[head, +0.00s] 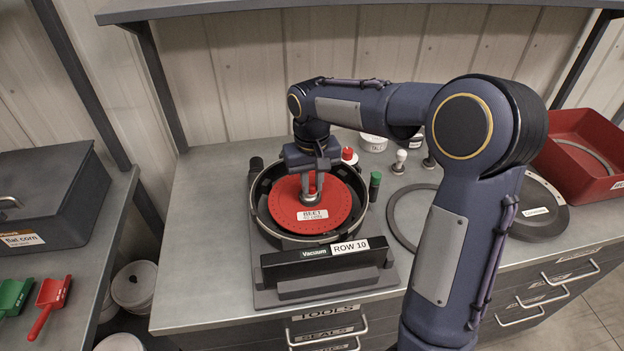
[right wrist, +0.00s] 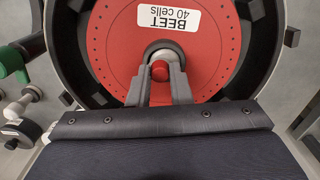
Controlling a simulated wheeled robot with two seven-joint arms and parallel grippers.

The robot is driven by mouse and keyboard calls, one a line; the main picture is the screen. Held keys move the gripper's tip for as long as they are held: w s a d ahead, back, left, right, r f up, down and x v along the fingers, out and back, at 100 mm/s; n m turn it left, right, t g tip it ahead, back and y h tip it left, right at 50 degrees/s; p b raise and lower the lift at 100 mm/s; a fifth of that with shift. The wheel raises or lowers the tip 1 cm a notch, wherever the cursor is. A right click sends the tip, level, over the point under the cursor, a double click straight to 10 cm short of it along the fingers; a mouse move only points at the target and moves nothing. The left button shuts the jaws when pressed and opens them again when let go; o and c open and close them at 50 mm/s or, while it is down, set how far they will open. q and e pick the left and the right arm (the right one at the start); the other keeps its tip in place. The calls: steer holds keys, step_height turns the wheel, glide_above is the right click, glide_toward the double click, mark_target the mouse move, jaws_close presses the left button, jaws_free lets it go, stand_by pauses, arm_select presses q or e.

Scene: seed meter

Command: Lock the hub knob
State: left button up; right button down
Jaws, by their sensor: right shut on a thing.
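The seed meter housing (head: 257,213) is a round dark open shell on the bench, with a front block labelled "Vacuum" and "ROW 10". A red disc (head: 333,211) labelled "BEET" lies flat inside it; the disc also shows in the right wrist view (right wrist: 112,40). The knob's lower part is hidden by the fingers. My left gripper is out of view.
A green-capped piece (head: 375,186) stands right of the housing, and a red-topped one (head: 349,156) behind it. A red bin (head: 580,160) stands at the far right. Bench left of the housing is clear.

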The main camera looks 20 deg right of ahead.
mark_target(312, 186)
steer(key=shift+m, duration=0.9)
steer(key=c, duration=1.3)
jaws_free()
steer(key=shift+r, duration=0.1)
step_height(312, 186, up, 7)
steer(key=shift+r, duration=0.3)
